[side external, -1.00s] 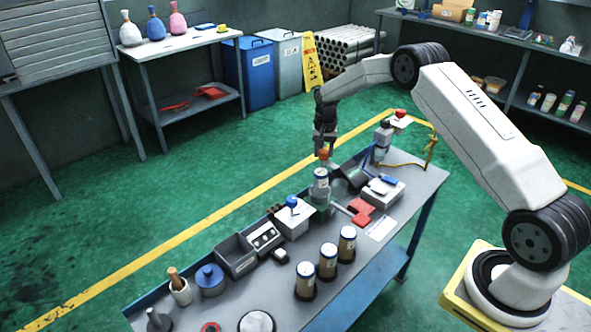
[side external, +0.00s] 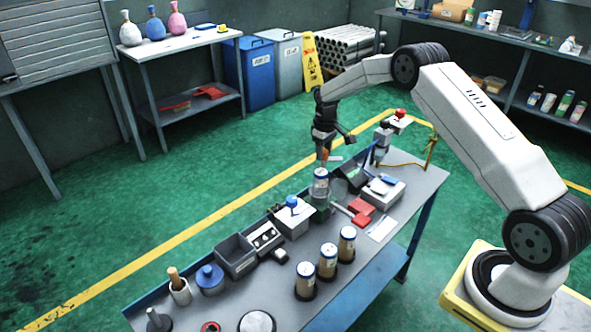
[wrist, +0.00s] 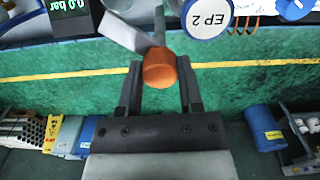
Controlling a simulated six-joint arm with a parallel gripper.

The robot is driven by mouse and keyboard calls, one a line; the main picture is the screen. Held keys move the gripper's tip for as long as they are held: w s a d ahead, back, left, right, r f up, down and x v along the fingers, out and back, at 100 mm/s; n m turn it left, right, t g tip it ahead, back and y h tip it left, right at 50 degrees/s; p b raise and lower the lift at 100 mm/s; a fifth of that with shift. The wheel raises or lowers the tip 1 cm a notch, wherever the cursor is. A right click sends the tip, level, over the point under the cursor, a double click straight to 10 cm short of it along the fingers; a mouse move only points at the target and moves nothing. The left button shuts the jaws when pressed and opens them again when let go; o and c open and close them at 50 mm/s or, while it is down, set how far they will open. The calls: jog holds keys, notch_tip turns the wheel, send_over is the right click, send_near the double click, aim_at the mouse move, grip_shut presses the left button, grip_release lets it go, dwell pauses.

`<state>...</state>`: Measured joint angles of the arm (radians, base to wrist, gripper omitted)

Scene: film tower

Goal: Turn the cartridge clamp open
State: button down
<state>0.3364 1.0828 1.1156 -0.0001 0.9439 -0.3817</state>
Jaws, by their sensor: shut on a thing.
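The cartridge clamp handle has an orange knob (wrist: 159,70) on a grey lever (wrist: 128,34), seen at the top middle of the wrist view. In the side view the knob (side external: 324,155) is small and partly hidden by my fingers. My gripper (wrist: 160,65) is shut on the orange knob, one finger on each side. In the side view my gripper (side external: 323,147) points down over the bench, just above the cartridge. The white, blue-topped cartridge (side external: 320,182) stands upright in its holder; its round top marked EP 2 (wrist: 208,20) is right beside the lever.
Red parts (side external: 361,211) and a grey box with a blue item (side external: 380,193) lie right of the cartridge. Several spare cartridges (side external: 327,262) stand at the bench front. A post with a red button (side external: 400,114) is behind. A 0.0 bar display (wrist: 70,10) is close by.

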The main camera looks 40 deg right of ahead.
aim_at(324, 151)
jog(key=shift+n, duration=1.2)
jog(key=shift+c, duration=1.2)
grip_release()
jog(key=shift+r, duration=0.15)
jog(key=shift+r, duration=3.8)
jog(key=shift+a, duration=0.1)
